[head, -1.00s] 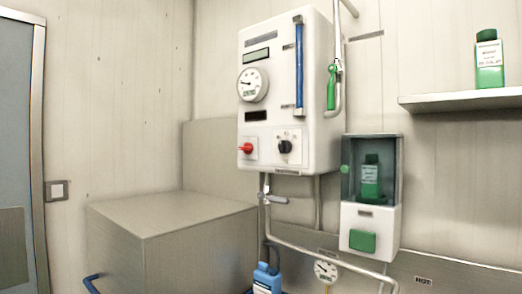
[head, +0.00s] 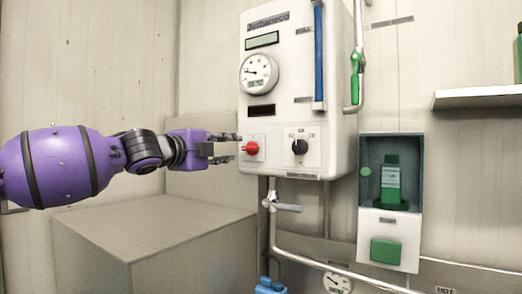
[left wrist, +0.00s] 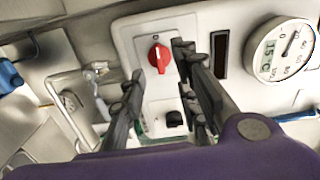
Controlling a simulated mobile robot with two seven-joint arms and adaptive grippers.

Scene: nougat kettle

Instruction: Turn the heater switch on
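The red rotary switch (head: 250,148) sits on a small white plate at the lower left of the white wall-mounted kettle box (head: 282,190). In the left wrist view the red switch (left wrist: 159,57) shows between the fingertips, its grip roughly upright in the picture. My left gripper (head: 236,148) is open, fingers pointing right, with its tips just short of the switch. In the left wrist view the open gripper (left wrist: 157,62) has one finger on each side of the switch. I cannot tell whether a finger touches it. My right gripper is not in view.
A black knob (head: 300,147) sits right of the switch. A round gauge (head: 258,73) is above. A pipe with a valve lever (head: 288,208) runs below the box. A dispenser with a green bottle (head: 391,180) hangs to the right. A grey cabinet (head: 130,235) stands below my arm.

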